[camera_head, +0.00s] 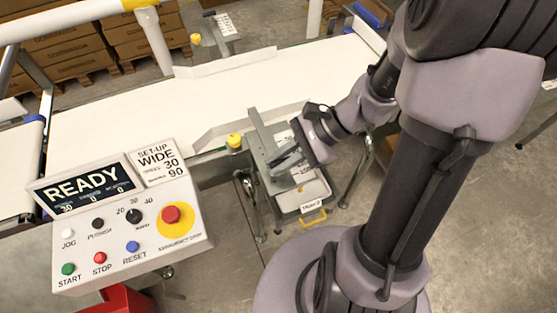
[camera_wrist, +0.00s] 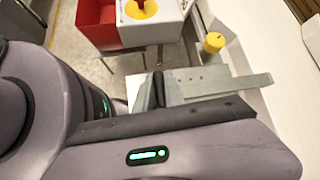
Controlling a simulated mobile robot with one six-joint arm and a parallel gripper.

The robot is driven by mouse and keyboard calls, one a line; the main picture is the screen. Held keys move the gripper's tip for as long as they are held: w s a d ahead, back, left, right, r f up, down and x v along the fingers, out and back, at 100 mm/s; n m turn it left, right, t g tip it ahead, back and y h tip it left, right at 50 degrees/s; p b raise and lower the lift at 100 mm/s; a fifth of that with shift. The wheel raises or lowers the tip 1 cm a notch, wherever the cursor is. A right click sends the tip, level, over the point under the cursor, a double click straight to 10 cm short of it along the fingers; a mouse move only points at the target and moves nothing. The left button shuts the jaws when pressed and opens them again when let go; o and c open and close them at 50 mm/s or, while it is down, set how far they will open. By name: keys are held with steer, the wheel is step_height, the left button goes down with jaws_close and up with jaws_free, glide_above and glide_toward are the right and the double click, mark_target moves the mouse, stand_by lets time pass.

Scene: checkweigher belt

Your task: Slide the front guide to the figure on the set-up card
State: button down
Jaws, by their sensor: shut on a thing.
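The front guide (camera_head: 225,130) is a pale rail along the near side of the white belt (camera_head: 130,120). Its grey bracket (camera_head: 262,130) reaches toward me, beside a yellow knob (camera_head: 235,141). My gripper (camera_head: 290,158) is at the bracket's near end, shut on the guide's grey metal part. In the wrist view a grey bar (camera_wrist: 225,85) lies across the fingers, with the yellow knob (camera_wrist: 214,42) just beyond.
The control panel (camera_head: 130,240) with buttons and a READY screen (camera_head: 85,186) stands at the left. A red bin (camera_head: 125,300) is below it. A grey tray (camera_head: 303,198) sits under my gripper. The back guide (camera_head: 225,62) lies across the clear belt.

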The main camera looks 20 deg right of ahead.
steer(key=w, duration=0.4)
steer(key=c, duration=1.4)
jaws_free()
steer(key=shift+c, duration=0.2)
steer(key=p+v, duration=0.7)
steer(key=v, duration=1)
steer(key=shift+d, duration=0.2)
